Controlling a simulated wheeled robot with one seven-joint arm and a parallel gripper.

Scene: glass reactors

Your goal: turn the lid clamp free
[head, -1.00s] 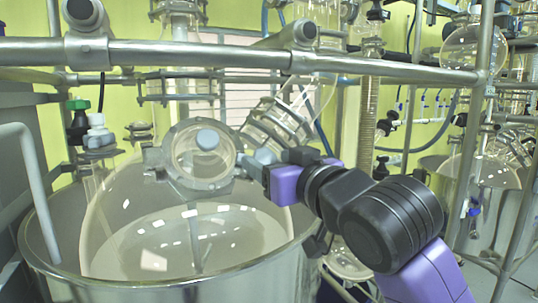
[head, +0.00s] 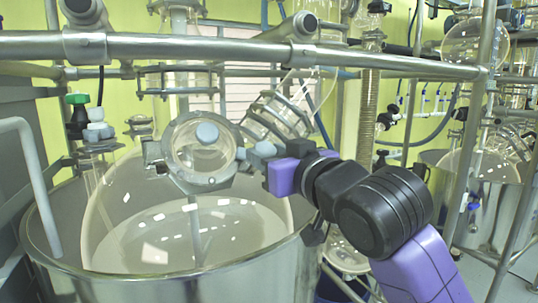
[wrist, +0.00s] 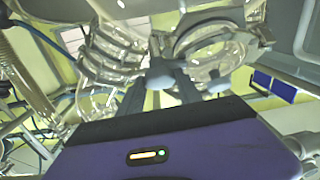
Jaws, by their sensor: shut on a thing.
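The round glass lid (head: 198,150) sits in a grey ring on the dome of the large glass reactor (head: 112,225), with a blue-grey knob (head: 207,133) on it. The lid clamp (head: 264,149) is a small blue-grey handle at the ring's right side. My gripper (head: 257,158) reaches in from the right and is shut on the clamp, whose rounded end shows beside the fingers. In the wrist view, the clamp's end (wrist: 160,76) lies between my two dark fingers (wrist: 160,92), with the lid ring (wrist: 208,48) just beyond. The fingers partly hide the clamp.
A metal rail (head: 390,62) crosses above my arm. A ribbed glass port (head: 275,118) rises close behind the clamp. A steel vessel rim (head: 160,281) surrounds the reactor. A bottle with a green cap (head: 77,99) stands at the left.

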